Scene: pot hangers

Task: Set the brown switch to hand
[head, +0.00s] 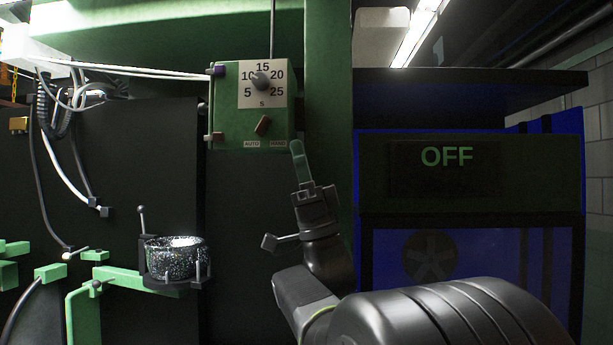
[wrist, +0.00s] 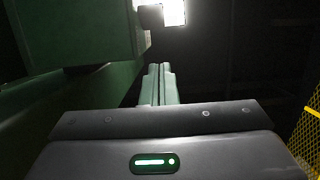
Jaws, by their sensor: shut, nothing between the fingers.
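The brown switch (head: 262,125) is a small lever on the lower front of a green control box (head: 228,125). It is tilted, with its upper end leaning right. The labels AUTO (head: 252,144) and HAND (head: 279,144) sit below it, left and right. My gripper (head: 297,148) is shut and empty, its green fingers pointing up just right of the box's lower right corner. In the wrist view the shut fingers (wrist: 160,80) point ahead, with the green box (wrist: 75,35) at upper left. The switch is not visible there.
A dial (head: 261,81) with numbers is above the switch. A green post (head: 328,100) stands right of the box. A speckled pot (head: 175,257) sits in a holder at lower left. A blue cabinet with an OFF display (head: 446,157) is at right.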

